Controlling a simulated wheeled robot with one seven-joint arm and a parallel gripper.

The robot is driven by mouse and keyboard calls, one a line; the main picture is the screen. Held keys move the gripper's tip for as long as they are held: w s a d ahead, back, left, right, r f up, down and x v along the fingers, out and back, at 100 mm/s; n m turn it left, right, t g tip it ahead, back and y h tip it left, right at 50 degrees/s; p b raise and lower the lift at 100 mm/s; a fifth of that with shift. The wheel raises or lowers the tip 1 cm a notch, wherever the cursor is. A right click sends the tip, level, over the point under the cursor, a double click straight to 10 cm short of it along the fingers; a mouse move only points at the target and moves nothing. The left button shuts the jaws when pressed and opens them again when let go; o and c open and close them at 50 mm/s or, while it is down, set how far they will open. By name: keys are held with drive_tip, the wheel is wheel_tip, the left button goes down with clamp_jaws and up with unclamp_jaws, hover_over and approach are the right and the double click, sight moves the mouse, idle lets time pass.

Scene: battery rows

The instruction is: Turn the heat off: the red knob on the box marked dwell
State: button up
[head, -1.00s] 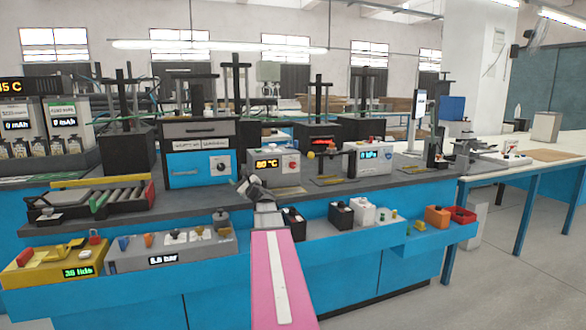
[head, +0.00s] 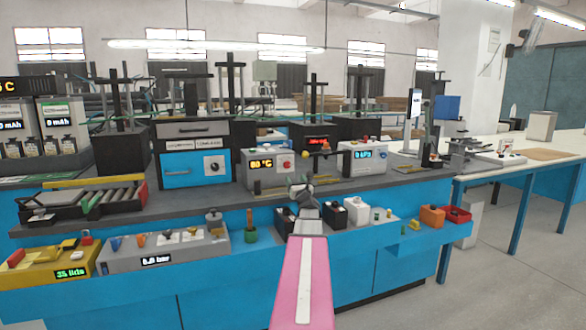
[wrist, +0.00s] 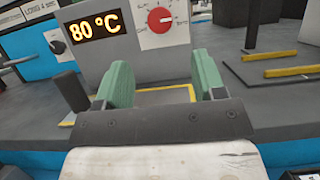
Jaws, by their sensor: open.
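A grey box (head: 268,178) with an orange 80 °C display stands on the bench top. Its round red knob (head: 287,165) is on the right of its front face. The knob (wrist: 160,19) also shows at the top of the wrist view, with a pale pointer line and small dial marks around it. I cannot read the word dwell on the box. My gripper (head: 303,190) is in front of the box's lower right. In the wrist view its green fingers (wrist: 161,62) are apart and empty, short of the knob and below it in the picture.
A white box (head: 362,160) with a blue-lit display stands to the right. A blue oven-like unit (head: 195,165) stands to the left. Yellow-edged plates (wrist: 293,71) lie on the bench top. Small containers and knobs line the lower front shelf (head: 340,250).

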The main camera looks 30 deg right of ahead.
sight(287, 165)
drive_tip(key=x, duration=1)
drive_tip(key=shift+w+d, duration=0.1)
drive_tip(key=shift+w, duration=0.1)
drive_tip(key=c, duration=0.9)
